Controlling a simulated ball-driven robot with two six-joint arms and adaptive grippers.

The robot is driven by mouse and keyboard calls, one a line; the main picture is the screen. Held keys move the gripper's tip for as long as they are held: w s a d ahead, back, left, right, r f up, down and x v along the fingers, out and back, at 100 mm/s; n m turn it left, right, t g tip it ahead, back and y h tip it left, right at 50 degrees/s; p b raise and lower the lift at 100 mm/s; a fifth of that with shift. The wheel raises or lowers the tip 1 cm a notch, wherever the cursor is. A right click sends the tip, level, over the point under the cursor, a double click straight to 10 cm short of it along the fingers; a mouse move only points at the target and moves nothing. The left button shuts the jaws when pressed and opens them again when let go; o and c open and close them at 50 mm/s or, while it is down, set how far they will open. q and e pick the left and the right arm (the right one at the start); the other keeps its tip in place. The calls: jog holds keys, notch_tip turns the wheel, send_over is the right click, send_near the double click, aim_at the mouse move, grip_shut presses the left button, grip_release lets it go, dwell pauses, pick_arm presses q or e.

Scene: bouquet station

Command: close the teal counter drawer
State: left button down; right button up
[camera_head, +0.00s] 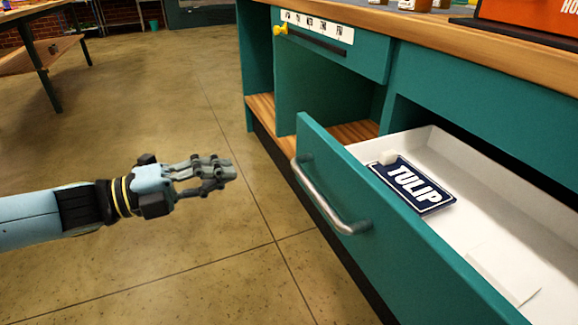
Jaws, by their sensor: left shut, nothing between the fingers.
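The teal counter drawer (400,248) stands pulled out from the counter, its white inside showing. A curved metal handle (322,200) is fixed across its teal front. A dark blue sign reading TULIP (413,186) lies inside the drawer, and a pale flat piece (503,270) lies nearer the front right. My left gripper (232,171) is shut and empty. It appears to the left of the handle, with a gap of floor between them in the picture. My right gripper is not in view.
The teal counter (487,97) has a wooden top (430,38) and open shelves at its left. A yellow key-like knob (281,29) sticks out above them. A wooden table (40,55) stands at the far left. The floor (150,110) left of the drawer is clear.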

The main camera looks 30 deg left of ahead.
aim_at(303, 153)
pick_arm(q)
jog(key=b+x, duration=0.3)
jog(key=x, duration=0.8)
jog(key=shift+w+d+b, duration=0.3)
jog(key=shift+w, duration=0.25)
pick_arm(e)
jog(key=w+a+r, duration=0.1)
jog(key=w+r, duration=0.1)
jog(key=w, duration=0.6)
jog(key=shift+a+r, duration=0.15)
pick_arm(q)
jog(key=shift+w+d, duration=0.1)
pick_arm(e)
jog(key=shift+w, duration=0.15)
